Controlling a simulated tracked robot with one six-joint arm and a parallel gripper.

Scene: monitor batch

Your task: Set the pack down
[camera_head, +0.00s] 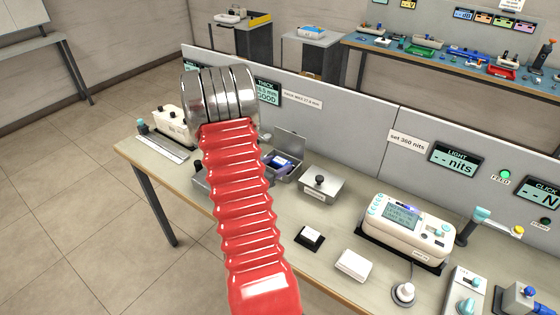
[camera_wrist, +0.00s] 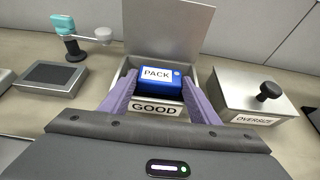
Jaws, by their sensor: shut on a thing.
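The pack (camera_wrist: 160,76) is a blue block with a white PACK label, between the purple fingers of my gripper (camera_wrist: 159,90). The fingers are shut on its sides. The pack is at an open grey box with a raised lid (camera_wrist: 170,28) and a GOOD label (camera_wrist: 157,108) on its front. I cannot tell whether the pack touches the box floor. In the head view the blue pack (camera_head: 281,162) shows in the open box, below its raised lid (camera_head: 290,141). My red arm hides most of my gripper there.
A closed OVERSIZE box (camera_wrist: 255,98) with a black knob stands right of the open box. A grey device with a dark panel (camera_wrist: 55,74) is on the left. A white monitor (camera_head: 407,222) and small fixtures stand farther right. A grey partition (camera_head: 350,120) runs behind.

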